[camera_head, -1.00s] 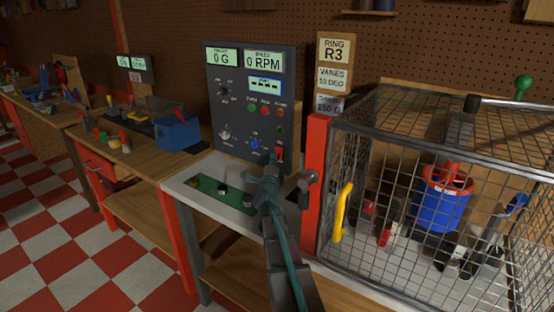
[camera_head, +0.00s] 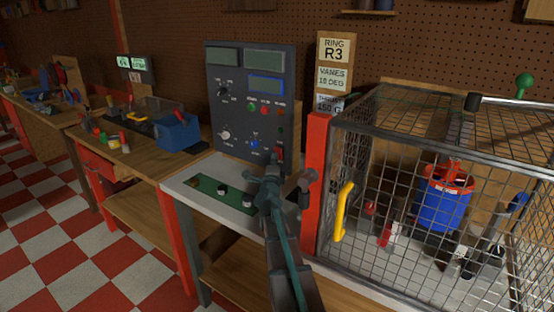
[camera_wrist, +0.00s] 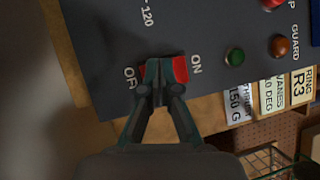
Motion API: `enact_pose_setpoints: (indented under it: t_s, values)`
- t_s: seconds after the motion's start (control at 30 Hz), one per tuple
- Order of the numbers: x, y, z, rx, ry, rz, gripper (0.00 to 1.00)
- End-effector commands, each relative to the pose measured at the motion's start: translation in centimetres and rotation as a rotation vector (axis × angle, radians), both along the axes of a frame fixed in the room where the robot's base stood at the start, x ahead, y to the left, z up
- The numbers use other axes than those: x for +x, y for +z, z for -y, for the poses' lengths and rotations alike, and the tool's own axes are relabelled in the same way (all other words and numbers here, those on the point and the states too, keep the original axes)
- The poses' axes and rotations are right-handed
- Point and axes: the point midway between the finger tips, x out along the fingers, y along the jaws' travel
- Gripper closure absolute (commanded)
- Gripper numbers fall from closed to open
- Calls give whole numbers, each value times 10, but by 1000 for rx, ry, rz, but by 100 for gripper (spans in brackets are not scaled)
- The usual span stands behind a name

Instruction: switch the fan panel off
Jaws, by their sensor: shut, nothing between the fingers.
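The dark fan panel (camera_head: 232,115) stands upright on the bench, its displays (camera_head: 265,60) dark and blank. Its red rocker switch (camera_head: 280,153) is at the lower right. In the wrist view the red switch (camera_wrist: 180,69) lies between the ON and OFF labels. My gripper (camera_wrist: 158,90) is shut and empty, its tips at the switch on the OFF side and covering part of it. They look to be touching it, but exact contact is hard to tell. In the head view my gripper (camera_head: 272,168) is just below the switch.
A wire cage (camera_head: 420,150) with a red post (camera_head: 317,185) and yellow handle (camera_head: 343,212) stands close on the right, holding a blue and red rotor (camera_head: 442,205). A grey lever (camera_head: 305,185) is just right of my gripper. A green plate with knobs (camera_head: 212,188) lies on the left.

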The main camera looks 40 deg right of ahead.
Motion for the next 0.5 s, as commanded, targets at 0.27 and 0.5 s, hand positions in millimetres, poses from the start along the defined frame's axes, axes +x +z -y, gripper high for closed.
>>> enact_pose_setpoints:
  t_s: [0.27, 0.5]
  values:
    - [-1, 2, -2, 0, 0, 0, 100]
    - [-5, 7, -12, 1, 0, -1, 100]
